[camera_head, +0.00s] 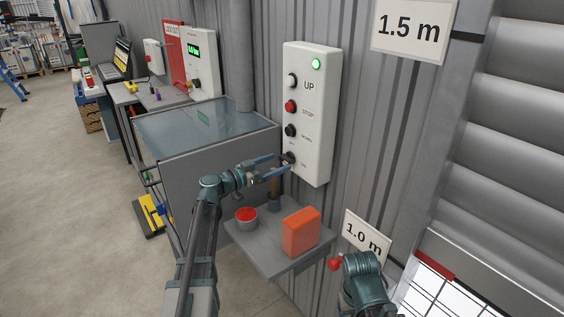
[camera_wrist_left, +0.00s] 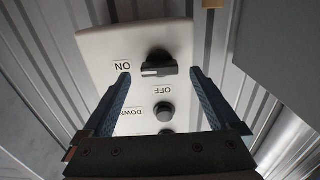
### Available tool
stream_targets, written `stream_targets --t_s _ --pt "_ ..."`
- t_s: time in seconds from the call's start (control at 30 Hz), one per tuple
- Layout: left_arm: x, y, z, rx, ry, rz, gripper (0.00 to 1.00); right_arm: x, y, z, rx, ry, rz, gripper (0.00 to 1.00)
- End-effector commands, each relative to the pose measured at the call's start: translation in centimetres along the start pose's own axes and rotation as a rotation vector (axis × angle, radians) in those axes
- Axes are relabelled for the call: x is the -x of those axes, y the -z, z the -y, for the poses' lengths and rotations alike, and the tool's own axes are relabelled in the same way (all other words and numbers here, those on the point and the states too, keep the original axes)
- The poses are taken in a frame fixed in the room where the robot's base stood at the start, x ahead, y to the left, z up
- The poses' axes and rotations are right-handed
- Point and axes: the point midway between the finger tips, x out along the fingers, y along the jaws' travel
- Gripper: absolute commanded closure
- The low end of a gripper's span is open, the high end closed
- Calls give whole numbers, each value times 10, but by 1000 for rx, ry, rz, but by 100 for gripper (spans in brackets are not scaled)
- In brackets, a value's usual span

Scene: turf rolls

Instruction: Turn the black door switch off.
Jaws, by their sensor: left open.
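The white door control panel (camera_head: 309,110) is on the corrugated wall, with a lit green lamp on top and UP, STOP and further controls below. The black door switch (camera_wrist_left: 160,60) is its lowest control. In the left wrist view the panel appears upside down. The switch's white mark lies on its left side, towards the ON label (camera_wrist_left: 122,67); the OFF label (camera_wrist_left: 163,90) is below it. My left gripper (camera_head: 281,163) is open, its blue fingers on either side of the switch; contact cannot be told. My right arm shows at lower right, its fingers not visible.
A grey shelf (camera_head: 272,262) below the panel holds an orange block (camera_head: 301,232), a red-topped round item (camera_head: 246,216) and an upright brown-handled item (camera_head: 275,190). A glass-topped grey cabinet (camera_head: 205,128) stands left of the panel. A roller door (camera_head: 520,130) is at right.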

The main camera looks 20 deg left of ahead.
Motion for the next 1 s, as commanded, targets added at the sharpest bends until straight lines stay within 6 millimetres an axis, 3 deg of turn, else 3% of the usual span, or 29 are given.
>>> stream_targets --t_s 0.23,0.63,1.0 --pt "-26 0 0 0 -1 0 5 0 0 0 0 0 0 30" --pt "-30 0 0 0 1 0 7 0 0 0 0 0 0 30" --pt "-30 0 0 0 0 0 73 0 0 0 0 0 0 30"
